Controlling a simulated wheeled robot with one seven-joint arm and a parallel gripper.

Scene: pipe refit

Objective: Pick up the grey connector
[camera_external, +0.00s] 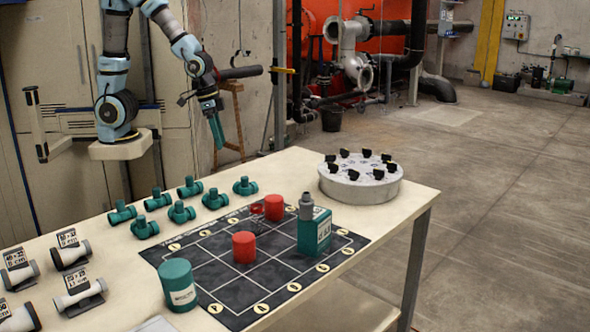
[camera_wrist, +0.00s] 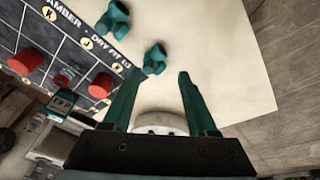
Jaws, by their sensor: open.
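Several pale tubular pieces with grey parts (camera_external: 78,290) lie by labelled cards at the left of the table in the external view. I cannot tell which one, if any, is the grey connector. They do not show clearly in the wrist view. My gripper (camera_external: 217,133) hangs above and beyond the table's far left edge, apart from these pieces. In the wrist view my gripper (camera_wrist: 155,85) has its two teal fingers spread apart with nothing held. A pale round thing (camera_wrist: 160,121) shows behind the fingers, partly hidden.
Several teal tee fittings (camera_external: 181,212) stand along the table's far side. A dark gridded mat (camera_external: 215,270) holds red cylinders (camera_external: 244,247) and a teal bottle (camera_external: 314,234) with a grey cap. A teal can (camera_external: 178,287) stands near the mat's left corner. A round grey turntable (camera_external: 360,190) carries black clips.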

